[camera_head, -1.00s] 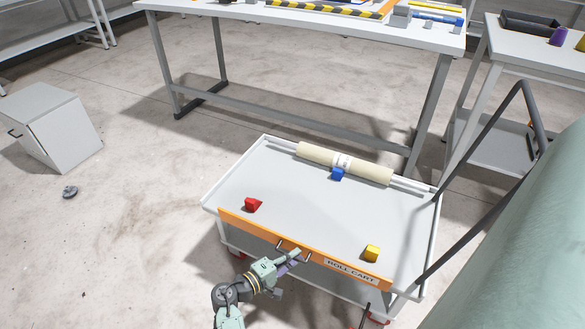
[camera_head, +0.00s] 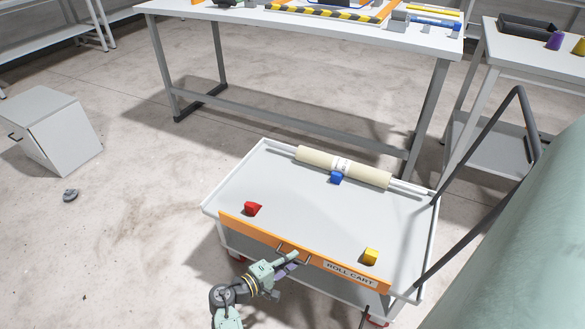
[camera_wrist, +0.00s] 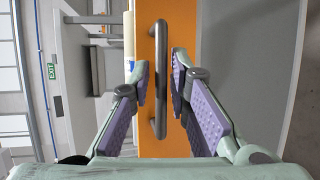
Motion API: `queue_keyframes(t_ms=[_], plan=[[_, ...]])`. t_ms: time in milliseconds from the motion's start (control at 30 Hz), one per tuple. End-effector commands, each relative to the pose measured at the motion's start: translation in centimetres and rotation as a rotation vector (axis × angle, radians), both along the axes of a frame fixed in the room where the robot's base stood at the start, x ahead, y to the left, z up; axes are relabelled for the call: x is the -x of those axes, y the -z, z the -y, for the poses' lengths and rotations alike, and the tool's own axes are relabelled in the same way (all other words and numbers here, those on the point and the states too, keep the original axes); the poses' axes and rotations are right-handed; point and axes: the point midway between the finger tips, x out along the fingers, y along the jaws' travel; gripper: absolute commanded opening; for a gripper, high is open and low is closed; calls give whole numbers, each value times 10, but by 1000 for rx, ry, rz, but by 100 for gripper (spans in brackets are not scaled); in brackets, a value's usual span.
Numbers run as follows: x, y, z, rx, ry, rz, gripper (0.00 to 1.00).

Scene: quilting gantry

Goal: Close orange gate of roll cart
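The roll cart (camera_head: 212,197) stands in the middle of the head view. Its orange gate (camera_head: 250,232) runs along the near long side and carries a "ROLL CART" label. A dark bar handle (camera_head: 293,250) sits on the gate's outer face. In the wrist view the orange gate (camera_wrist: 182,28) fills the middle, and the handle (camera_wrist: 160,75) lies between my finger pads. My gripper (camera_head: 290,262) is at the handle. In the wrist view my gripper (camera_wrist: 160,82) is open, with gaps between the pads and the bar. How firmly the gate is seated cannot be told.
A cream roll (camera_head: 320,161) on a rod, a blue block (camera_head: 336,178), a red block (camera_head: 251,208) and a yellow block (camera_head: 370,256) are on the cart. A dark push handle (camera_head: 480,175) rises at right. A workbench (camera_head: 340,30) stands behind. Floor at left is mostly clear.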

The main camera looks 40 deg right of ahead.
Motion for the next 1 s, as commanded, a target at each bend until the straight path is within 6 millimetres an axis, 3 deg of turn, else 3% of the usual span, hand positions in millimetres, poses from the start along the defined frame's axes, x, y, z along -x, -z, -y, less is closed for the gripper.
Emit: queue_keyframes(t_ms=[300, 500, 700, 1000], plan=[[-1, -14, -65, 0, -5, 0, 17], [-1, -21, -96, 1, -2, 0, 17], [-1, -23, -108, 0, 0, 0, 17], [-1, -23, -108, 0, 0, 0, 17]])
